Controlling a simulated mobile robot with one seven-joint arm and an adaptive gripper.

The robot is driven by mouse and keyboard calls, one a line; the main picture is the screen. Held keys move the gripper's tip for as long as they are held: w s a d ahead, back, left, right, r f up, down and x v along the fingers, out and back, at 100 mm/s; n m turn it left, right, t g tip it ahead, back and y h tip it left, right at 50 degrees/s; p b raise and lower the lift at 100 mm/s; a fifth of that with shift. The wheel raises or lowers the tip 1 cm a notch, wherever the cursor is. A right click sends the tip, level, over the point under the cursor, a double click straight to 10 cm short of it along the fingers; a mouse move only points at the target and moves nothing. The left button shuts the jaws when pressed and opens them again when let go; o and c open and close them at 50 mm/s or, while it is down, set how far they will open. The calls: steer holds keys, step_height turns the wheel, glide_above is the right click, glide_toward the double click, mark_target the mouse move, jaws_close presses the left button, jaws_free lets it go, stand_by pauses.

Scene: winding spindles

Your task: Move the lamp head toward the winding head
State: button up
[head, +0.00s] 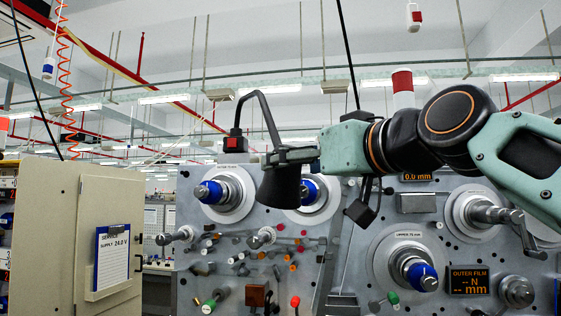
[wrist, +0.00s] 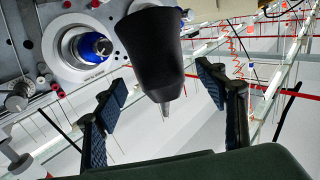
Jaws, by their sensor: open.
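The lamp head (head: 277,188) is a black cone-shaped shade, hanging wide end down from a thin bent black arm (head: 262,97). My gripper (head: 285,157) is at the upper, narrow part of the lamp head. In the wrist view the lamp head (wrist: 155,50) reaches between the two fingers of my open gripper (wrist: 166,98), with visible gaps on both sides. Blue-centred winding spindles (head: 210,192) sit on the grey machine face; one (head: 308,190) is partly hidden behind the lamp head. I cannot tell which part is the winding head.
Small coloured knobs and rollers (head: 295,241) stick out of the panel below the lamp. A lower spindle (head: 422,276) and a crank (head: 500,215) project at the right. A beige cabinet (head: 55,225) stands at the left. Open air lies left of the lamp arm.

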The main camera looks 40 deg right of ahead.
steer(key=shift+w+d+p, duration=0.15)
steer(key=shift+w+p, duration=0.1)
steer(key=shift+w, duration=0.9)
steer(key=shift+w+d+p, duration=0.1)
steer(key=shift+w+p, duration=0.15)
steer(key=shift+w, duration=0.9)
steer(key=shift+c, duration=0.2)
steer(key=c, duration=1.7)
